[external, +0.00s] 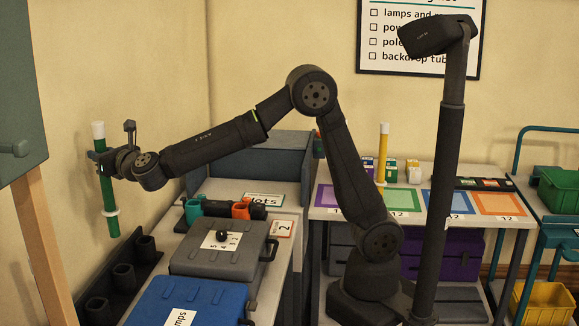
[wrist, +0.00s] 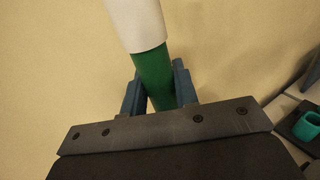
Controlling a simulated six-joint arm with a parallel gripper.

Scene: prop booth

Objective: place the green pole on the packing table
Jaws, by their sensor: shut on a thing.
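The green pole (external: 108,200) has a white top end and a white ring lower down. It is upright, slightly tilted, in the air at the left of the external view. My gripper (external: 104,166) is shut on it in its upper part. In the wrist view the green pole (wrist: 153,72) runs between the two blue fingers of my gripper (wrist: 158,88), its white end toward the top. A table with coloured squares (external: 333,216) stands at the back right; I cannot tell whether it is the packing table.
A dark rack with round sockets (external: 121,277) lies below the pole. A grey case (external: 212,262) and blue case (external: 180,300) lie on the near table. A yellow pole (external: 382,155) stands upright on the back table, among small boxes. A dark post (external: 448,190) rises in front of that table.

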